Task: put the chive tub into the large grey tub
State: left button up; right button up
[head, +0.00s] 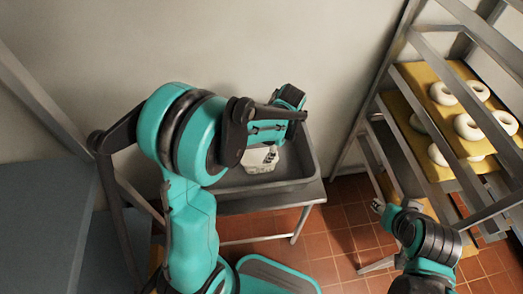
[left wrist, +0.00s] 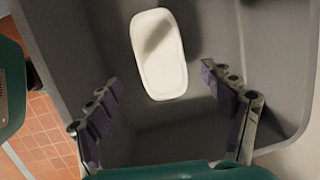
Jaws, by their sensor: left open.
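The large grey tub (head: 300,160) stands on a small table against the wall. A white, rounded-rectangular container, which looks like the chive tub (head: 258,161), is inside it. In the left wrist view the chive tub (left wrist: 158,55) lies within the walls of the grey tub (left wrist: 85,45), apart from my fingers. My left gripper (left wrist: 168,100) is open and empty, its two purple-padded fingers spread over the tub's interior. In the head view my left gripper (head: 271,152) is partly hidden by its own arm. My right gripper (head: 379,207) is low by the rack, too small to read.
A metal rack (head: 396,50) at the right holds yellow boards (head: 430,80) with several white bagels (head: 467,127). A grey-blue surface (head: 45,220) is at the left. Red tiled floor (head: 335,225) shows between the table and the rack.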

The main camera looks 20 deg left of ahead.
pick_arm(q)
jog(key=s+d+r+n+t+h, duration=0.2)
jog(key=s+r+n+t, duration=0.5)
jog(key=s+r+n, duration=0.5)
jog(key=shift+s+d+r+t+h+p, duration=0.3)
jog(key=shift+s+d+r+h+p, duration=0.1)
jog(key=shift+s+r+h+p, duration=0.15)
notch_tip(320, 180, down, 2)
jog(key=shift+f+b, duration=0.1)
jog(key=shift+b, duration=1.15)
